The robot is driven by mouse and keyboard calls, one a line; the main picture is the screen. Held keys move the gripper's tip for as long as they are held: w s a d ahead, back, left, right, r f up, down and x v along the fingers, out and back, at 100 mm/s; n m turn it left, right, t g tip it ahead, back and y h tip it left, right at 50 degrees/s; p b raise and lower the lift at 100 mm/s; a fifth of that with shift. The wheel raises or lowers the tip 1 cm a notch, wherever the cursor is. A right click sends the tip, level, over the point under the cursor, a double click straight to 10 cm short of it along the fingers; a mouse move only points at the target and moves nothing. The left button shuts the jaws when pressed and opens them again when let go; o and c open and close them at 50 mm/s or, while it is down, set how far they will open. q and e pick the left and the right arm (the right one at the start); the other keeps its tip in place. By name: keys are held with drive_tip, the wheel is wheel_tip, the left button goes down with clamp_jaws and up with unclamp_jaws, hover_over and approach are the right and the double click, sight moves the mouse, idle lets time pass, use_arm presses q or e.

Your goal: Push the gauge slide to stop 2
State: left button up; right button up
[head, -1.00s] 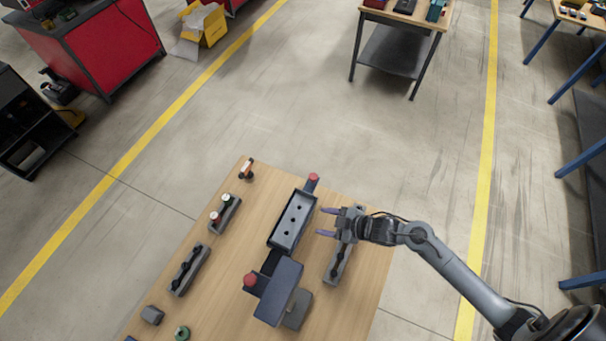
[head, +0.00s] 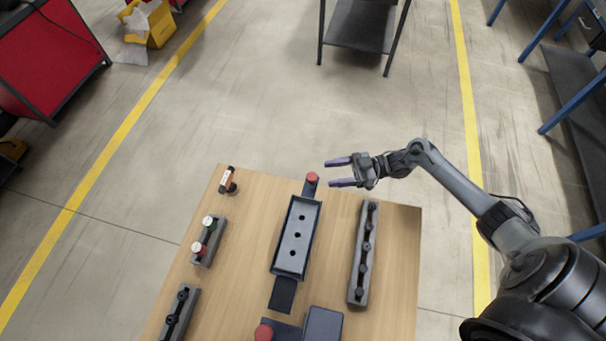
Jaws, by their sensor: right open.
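My right gripper (head: 327,174) is open and empty, with its purple fingers pointing left. A long grey rail with several dark knobs (head: 363,253) lies on the table to the right of the tray. A similar rail (head: 178,316) is cut off at the lower left. I cannot tell for certain which part is the gauge slide, and no stop numbers are readable. My left gripper is not in view.
The wooden table (head: 400,265) has bare surface around the fixtures. A dark blue box (head: 322,324) is at the bottom edge. Open floor lies beyond.

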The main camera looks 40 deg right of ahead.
sight(308, 177)
drive_tip(key=p+x, duration=0.1)
drive_tip(key=x, duration=0.8)
drive_tip(key=shift+r, duration=0.1)
clamp_jaws()
